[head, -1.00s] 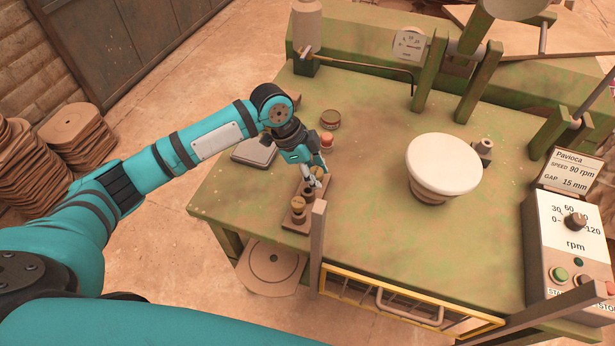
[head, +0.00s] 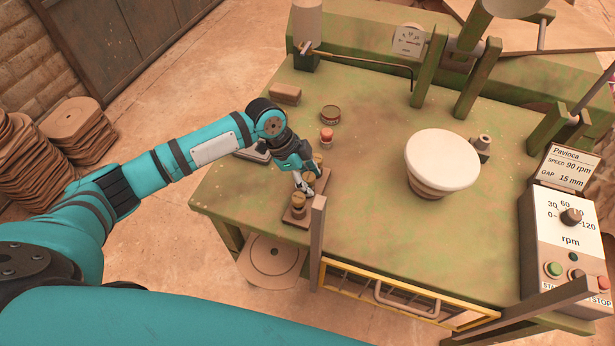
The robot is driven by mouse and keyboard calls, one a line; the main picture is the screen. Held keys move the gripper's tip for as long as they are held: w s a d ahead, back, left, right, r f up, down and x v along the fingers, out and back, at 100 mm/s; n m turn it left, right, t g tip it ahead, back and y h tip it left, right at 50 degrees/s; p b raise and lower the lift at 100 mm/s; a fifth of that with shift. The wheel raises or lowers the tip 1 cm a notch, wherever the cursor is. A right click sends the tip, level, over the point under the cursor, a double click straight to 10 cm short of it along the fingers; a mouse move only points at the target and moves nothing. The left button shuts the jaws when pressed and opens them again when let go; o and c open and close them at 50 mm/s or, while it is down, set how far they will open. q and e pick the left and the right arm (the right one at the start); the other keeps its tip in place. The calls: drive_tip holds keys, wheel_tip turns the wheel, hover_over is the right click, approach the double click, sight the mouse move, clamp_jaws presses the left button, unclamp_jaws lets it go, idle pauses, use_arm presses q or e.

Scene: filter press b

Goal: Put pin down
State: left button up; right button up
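My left gripper (head: 303,187) points down over a narrow wooden rack (head: 296,221) near the left front of the green table. Several small brass-topped pieces stand along this rack. One piece (head: 298,201) is just in front of the fingertips, and another (head: 309,176) is right beside them on the right. The fingers are small and partly overlap these pieces. I cannot tell whether they are open or hold something, and no separate pin can be made out. My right gripper is out of view.
A white-topped round piece (head: 442,158) stands mid-table. A red-topped jar (head: 327,137), a round tin (head: 330,114) and a brown block (head: 286,94) are behind the rack. An upright post (head: 318,240) rises close to its right. The table's front middle is clear.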

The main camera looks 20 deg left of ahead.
use_arm(q)
drive_tip(key=shift+r, duration=0.2)
drive_tip(key=b+v, duration=0.1)
drive_tip(key=v, duration=1.1)
